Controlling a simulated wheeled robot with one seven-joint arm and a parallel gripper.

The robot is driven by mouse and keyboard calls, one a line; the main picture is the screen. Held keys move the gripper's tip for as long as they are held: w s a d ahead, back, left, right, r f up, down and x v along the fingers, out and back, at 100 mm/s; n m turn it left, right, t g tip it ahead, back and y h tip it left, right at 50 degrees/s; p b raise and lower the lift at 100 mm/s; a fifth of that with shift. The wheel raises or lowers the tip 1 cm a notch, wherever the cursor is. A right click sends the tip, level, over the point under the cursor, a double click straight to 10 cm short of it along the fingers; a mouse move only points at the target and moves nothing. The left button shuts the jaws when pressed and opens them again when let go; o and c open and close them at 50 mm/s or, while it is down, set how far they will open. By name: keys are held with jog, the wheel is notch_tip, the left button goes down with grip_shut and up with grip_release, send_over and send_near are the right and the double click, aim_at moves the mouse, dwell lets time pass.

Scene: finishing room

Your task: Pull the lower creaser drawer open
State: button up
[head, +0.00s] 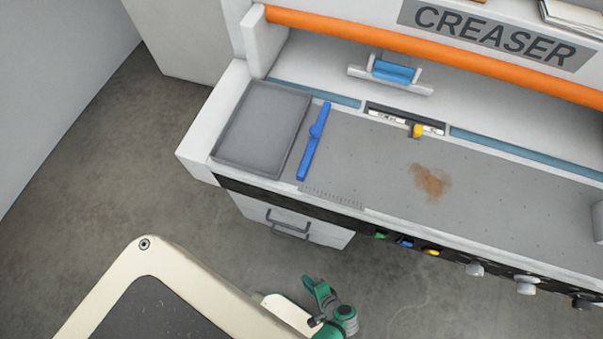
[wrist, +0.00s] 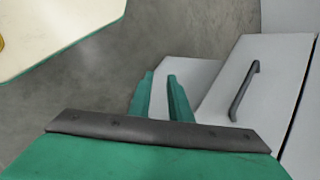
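In the head view, the creaser's drawer unit (head: 328,235) is below the bed at the left. Dark handle bars (head: 289,226) show one above the other on its front. In the wrist view, a light grey drawer front (wrist: 222,95) with a dark bar handle (wrist: 243,90) is right of my gripper (wrist: 160,75). I cannot tell for certain which drawer this is. My green fingers are apart with nothing between them, and they do not touch the handle. Another grey panel (wrist: 188,73) lies partly behind the right finger.
The creaser bed (head: 380,180) juts out above the drawers. It carries a grey tray (head: 262,125) and a blue bar (head: 314,142). Coloured knobs (head: 405,242) line its front edge. Bare floor (head: 160,185) lies in front of the drawers.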

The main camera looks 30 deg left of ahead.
jog(key=w+a+r+y, duration=0.2)
jog(key=w+a+y, duration=0.2)
jog(key=w, duration=0.1)
jog(key=y, duration=0.4)
send_near(284, 236)
jog(key=shift+m+g, duration=0.3)
jog(key=x, duration=1)
jog(key=shift+w+f, duration=0.25)
grip_shut()
